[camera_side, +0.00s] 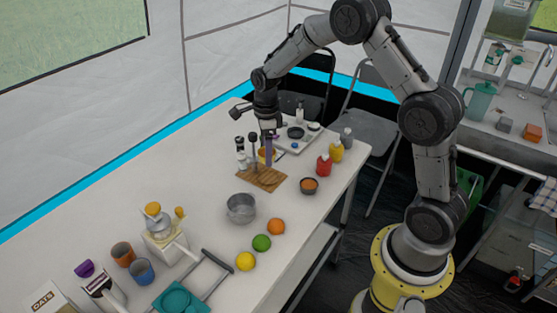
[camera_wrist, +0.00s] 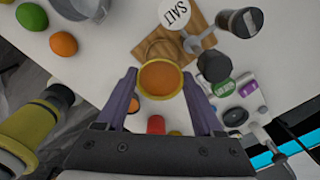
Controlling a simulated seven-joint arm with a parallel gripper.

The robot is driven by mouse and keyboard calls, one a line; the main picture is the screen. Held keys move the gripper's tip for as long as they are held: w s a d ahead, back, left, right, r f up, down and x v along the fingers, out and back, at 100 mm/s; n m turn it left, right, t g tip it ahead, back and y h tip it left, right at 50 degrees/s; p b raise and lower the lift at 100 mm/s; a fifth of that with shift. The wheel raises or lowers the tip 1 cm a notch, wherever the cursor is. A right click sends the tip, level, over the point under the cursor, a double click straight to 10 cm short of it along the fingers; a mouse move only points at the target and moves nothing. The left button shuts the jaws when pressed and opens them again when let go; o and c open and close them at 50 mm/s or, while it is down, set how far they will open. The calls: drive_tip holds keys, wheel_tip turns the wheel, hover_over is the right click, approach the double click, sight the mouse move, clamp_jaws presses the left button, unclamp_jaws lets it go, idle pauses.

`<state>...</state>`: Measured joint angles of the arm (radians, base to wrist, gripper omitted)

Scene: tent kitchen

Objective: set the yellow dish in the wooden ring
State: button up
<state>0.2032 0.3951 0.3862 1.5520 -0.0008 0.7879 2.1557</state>
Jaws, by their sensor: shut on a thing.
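The yellow dish (camera_wrist: 160,96) with an orange-brown inside is held between the two purple fingers of my gripper (camera_wrist: 160,80) in the wrist view. In the side view my gripper (camera_side: 268,151) points down over the far part of the table, with the yellow dish (camera_side: 263,154) at its fingertips. The wooden ring (camera_wrist: 150,45) shows as a thin hoop on the wooden board, just beyond the dish in the wrist view and partly hidden by it. The ring is hard to make out in the side view. The dish appears above the board, though the exact gap is unclear.
The wooden board (camera_side: 262,178) lies on the white table. A salt shaker (camera_wrist: 175,13) and dark-topped grinders (camera_side: 240,143) stand close to it.

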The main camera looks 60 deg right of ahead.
sight(269, 178)
drive_tip(key=shift+w+d+f, duration=0.2)
drive_tip(key=shift+d+f, duration=0.1)
drive_tip(key=shift+f, duration=0.1)
drive_tip(key=shift+d+f, duration=0.1)
drive_tip(key=shift+f, duration=0.4)
drive_tip(key=shift+s+f, duration=0.1)
drive_tip(key=shift+f, duration=2.6)
drive_tip(key=shift+f, duration=0.1)
drive_tip(key=shift+r, duration=0.35)
drive_tip(key=shift+f, duration=0.7)
idle(0.5)
drive_tip(key=shift+r, duration=0.85)
drive_tip(key=shift+f, duration=0.8)
idle(0.9)
drive_tip(key=o, duration=0.7)
